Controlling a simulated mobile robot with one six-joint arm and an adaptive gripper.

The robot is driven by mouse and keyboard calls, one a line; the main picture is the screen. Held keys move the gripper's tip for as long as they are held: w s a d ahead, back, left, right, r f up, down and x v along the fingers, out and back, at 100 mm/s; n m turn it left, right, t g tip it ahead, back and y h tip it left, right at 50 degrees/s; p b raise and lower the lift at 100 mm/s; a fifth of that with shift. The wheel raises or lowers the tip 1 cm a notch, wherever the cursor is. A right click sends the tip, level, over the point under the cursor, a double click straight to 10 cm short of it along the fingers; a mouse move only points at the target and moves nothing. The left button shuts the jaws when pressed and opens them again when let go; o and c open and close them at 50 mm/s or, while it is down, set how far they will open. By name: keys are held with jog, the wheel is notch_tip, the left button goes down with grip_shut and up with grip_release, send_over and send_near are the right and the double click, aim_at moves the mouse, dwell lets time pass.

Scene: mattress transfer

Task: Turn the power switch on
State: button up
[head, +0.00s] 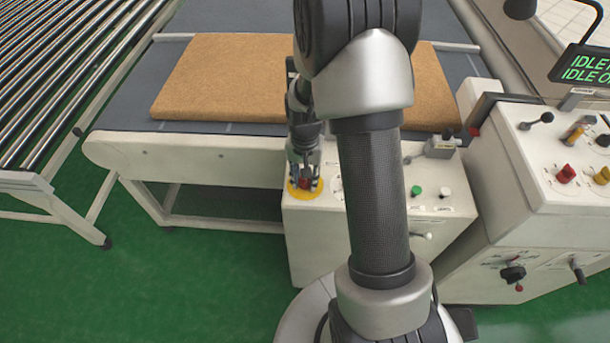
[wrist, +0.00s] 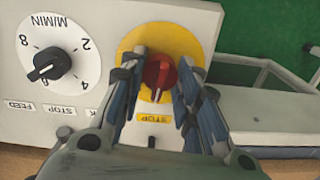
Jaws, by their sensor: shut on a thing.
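A red rotary knob (wrist: 160,70) sits on a round yellow plate (wrist: 190,42) on the white control box; I take it for the power switch. In the wrist view its white pointer mark faces down the picture, toward a small yellow label (wrist: 155,118). My gripper (wrist: 165,78) has one finger on each side of the knob and is shut on it. In the head view my gripper (head: 305,177) points down over the yellow plate (head: 294,194) at the left end of the box (head: 310,245). My forearm hides part of the box.
A black-pointer dial (wrist: 50,63) is beside the yellow plate. Green (head: 416,191) and white (head: 444,192) buttons are further right. A brown mattress (head: 225,75) lies on the conveyor behind. A right-hand console (head: 545,165) carries levers, and a screen (head: 585,66) reading "IDLE".

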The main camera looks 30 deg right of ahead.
jog(key=m, duration=0.3)
jog(key=shift+m, duration=0.4)
jog(key=shift+m+p, duration=0.35)
jog(key=shift+m, duration=1.45)
jog(key=o, duration=1.1)
jog(key=shift+r, duration=0.1)
notch_tip(320, 180, up, 12)
